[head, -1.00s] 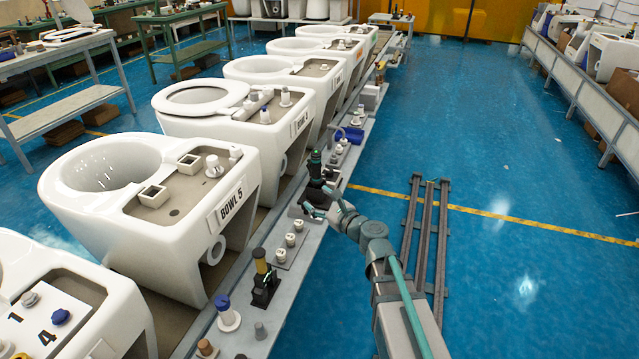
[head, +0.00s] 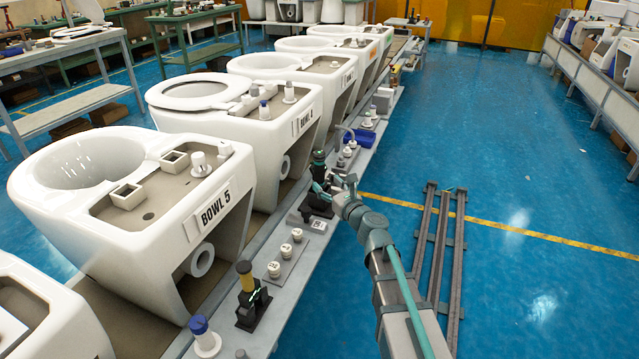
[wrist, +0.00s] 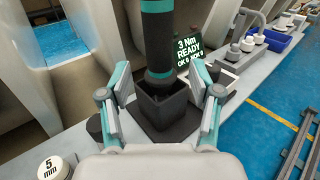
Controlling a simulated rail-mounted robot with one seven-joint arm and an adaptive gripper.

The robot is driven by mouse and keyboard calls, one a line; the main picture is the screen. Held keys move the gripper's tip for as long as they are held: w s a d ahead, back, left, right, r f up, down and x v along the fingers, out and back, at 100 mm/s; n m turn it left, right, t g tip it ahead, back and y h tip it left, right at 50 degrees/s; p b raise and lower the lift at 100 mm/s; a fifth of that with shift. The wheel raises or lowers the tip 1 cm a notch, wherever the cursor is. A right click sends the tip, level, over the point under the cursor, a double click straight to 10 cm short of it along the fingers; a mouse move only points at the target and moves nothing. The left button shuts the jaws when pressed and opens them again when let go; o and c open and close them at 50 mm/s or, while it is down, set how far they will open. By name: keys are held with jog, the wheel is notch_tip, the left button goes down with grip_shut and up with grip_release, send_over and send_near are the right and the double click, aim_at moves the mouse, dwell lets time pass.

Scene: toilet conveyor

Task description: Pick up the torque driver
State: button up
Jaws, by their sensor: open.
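The torque driver (wrist: 158,40) is black with teal bands and stands upright in a square black holder (wrist: 165,105) in the wrist view. In the head view the driver (head: 318,163) stands on the grey ledge beside the bowls. My gripper (wrist: 161,95) is open, with one finger on each side of the driver and holder. Gaps show between both fingers and the driver. In the head view my gripper (head: 335,188) reaches the holder from the right. A small display (wrist: 187,52) behind the driver reads "3 Nm READY".
A white knob marked "5 mm" (wrist: 54,168) sits at the lower left in the wrist view. A blue bin (head: 358,138) lies farther along. Bowl 5 (head: 205,245) borders the ledge on the left.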

aim_at(322, 179)
jog(key=shift+x, duration=2.75)
jog(key=shift+s, duration=0.1)
grip_shut()
